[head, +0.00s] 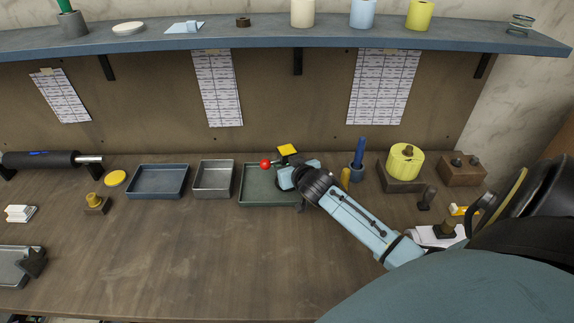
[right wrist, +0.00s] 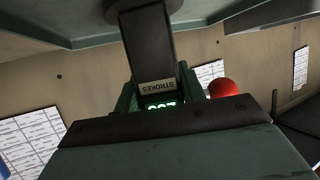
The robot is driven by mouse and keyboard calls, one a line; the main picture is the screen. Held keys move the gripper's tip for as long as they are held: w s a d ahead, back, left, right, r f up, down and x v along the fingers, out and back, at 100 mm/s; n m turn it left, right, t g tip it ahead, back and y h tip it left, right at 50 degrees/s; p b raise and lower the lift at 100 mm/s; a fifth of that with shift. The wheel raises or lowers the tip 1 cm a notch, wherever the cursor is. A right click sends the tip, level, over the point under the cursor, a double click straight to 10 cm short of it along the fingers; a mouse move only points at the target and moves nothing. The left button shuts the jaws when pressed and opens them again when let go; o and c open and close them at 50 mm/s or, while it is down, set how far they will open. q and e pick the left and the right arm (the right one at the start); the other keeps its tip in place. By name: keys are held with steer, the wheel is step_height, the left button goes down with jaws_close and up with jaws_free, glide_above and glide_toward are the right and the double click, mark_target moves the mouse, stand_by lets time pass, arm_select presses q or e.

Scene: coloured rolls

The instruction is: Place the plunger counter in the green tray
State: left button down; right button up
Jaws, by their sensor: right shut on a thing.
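The green tray (head: 256,199) lies on the bench near the middle in the head view. My right gripper (head: 292,172) reaches over the tray from the right and is shut on the plunger counter. I cannot tell whether the counter touches the tray floor. My left gripper is not in view.
A blue tray (head: 157,196) and a grey tray (head: 213,193) stand left of the green tray. A shelf (head: 200,45) runs above. The front middle of the bench is clear.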

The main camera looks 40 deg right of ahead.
steer(key=shift+w, duration=0.1)
steer(key=o, duration=1)
steer(key=shift+f, duration=0.15)
steer(key=o, duration=0.3)
steer(key=shift+o, duration=0.2)
steer(key=shift+s+r, duration=0.2)
steer(key=p+v, duration=0.1)
steer(key=v, duration=1)
steer(key=shift+s+r, duration=0.2)
steer(key=shift+s, duration=0.15)
